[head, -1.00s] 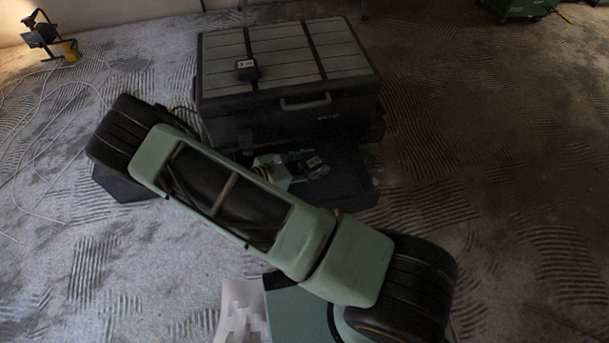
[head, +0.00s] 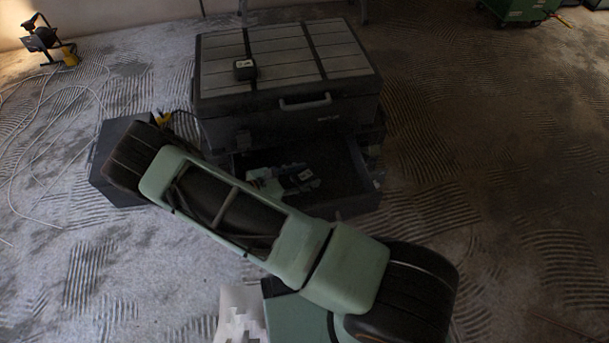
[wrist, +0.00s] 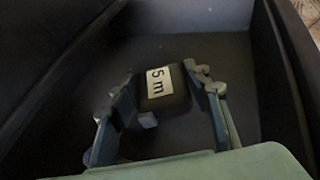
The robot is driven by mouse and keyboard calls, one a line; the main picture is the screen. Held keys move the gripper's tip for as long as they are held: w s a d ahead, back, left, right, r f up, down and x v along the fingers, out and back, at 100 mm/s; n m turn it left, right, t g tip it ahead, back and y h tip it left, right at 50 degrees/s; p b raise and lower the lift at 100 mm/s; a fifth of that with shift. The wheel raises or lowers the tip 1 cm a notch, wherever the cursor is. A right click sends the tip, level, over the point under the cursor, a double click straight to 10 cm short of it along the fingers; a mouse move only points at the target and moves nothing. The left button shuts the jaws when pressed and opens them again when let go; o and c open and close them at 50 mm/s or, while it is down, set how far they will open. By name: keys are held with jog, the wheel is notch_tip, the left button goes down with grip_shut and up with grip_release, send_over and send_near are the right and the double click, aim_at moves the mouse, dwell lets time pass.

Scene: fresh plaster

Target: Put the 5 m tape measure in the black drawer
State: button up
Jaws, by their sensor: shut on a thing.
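The 5 m tape measure (wrist: 172,100) is a black block with a white "5 m" label. My gripper (wrist: 163,77) is shut on it, one finger on each side. In the head view my gripper (head: 284,178) and the tape measure (head: 303,176) show small and dark, over the open black drawer (head: 362,172). In the wrist view the drawer's walls (wrist: 283,75) rise around the tape measure. I cannot tell whether the tape measure touches the drawer floor. My arm covers the drawer's front left part in the head view.
The drawer sits under a dark chest with a slatted grey top (head: 285,55). Another black block with a white label (head: 245,69) lies on that top. A dark box (head: 108,170) stands left of the chest. A work lamp (head: 42,38) and loose cable lie farther left.

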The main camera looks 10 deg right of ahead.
jog(key=shift+f, duration=0.4)
jog(key=o, duration=1.3)
jog(key=shift+o, duration=0.2)
jog(key=shift+r, duration=0.5)
jog(key=p+v, duration=0.2)
jog(key=v, duration=1)
jog(key=shift+r, duration=0.15)
